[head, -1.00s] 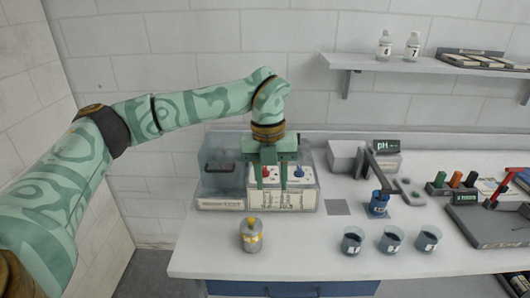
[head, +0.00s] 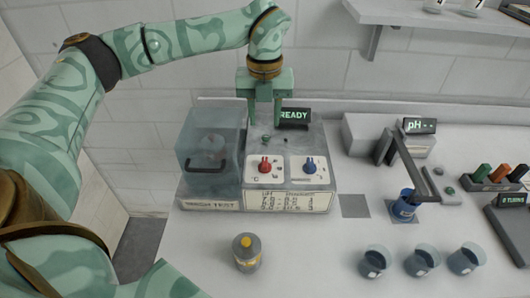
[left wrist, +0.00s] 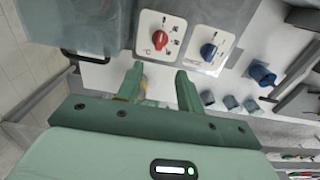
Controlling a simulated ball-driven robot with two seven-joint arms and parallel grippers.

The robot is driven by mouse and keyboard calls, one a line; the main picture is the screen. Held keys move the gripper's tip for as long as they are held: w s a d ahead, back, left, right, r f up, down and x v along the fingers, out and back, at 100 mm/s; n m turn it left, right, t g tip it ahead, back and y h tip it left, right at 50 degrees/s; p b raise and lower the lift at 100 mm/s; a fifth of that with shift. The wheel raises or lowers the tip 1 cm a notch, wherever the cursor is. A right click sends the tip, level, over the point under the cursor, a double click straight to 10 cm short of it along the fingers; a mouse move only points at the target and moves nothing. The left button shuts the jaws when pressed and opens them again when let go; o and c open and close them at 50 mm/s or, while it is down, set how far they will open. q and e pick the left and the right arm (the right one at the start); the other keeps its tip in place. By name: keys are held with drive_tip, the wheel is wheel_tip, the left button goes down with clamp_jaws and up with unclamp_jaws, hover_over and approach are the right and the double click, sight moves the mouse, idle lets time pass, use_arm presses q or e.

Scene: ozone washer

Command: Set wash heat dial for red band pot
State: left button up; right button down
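The washer has a white panel with a red dial (head: 265,165) marked °C and another with a blue dial (head: 309,166). Both show in the left wrist view, the red dial (left wrist: 159,40) left of the blue dial (left wrist: 208,51). The red pointer stands roughly upright in the head view; its exact mark is too small to read. My left gripper (head: 264,123) is open and empty, above and behind the dials in the head picture, touching neither. Its spread fingers (left wrist: 160,78) show in the wrist view. No pot with a clear red band shows. My right gripper is out of view.
A clear lidded chamber (head: 210,150) holds a blurred object. A READY display (head: 294,115) and a printed chart (head: 288,202) are on the washer. A grey jar with a yellow band (head: 246,253) stands in front. Several dark-filled beakers (head: 421,261) stand at right.

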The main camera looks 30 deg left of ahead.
sight(264, 161)
use_arm(q)
wheel_tip(264, 161, down, 14)
drive_tip(key=shift+r+b, duration=0.1)
drive_tip(key=shift+b, duration=0.5)
clamp_jaws()
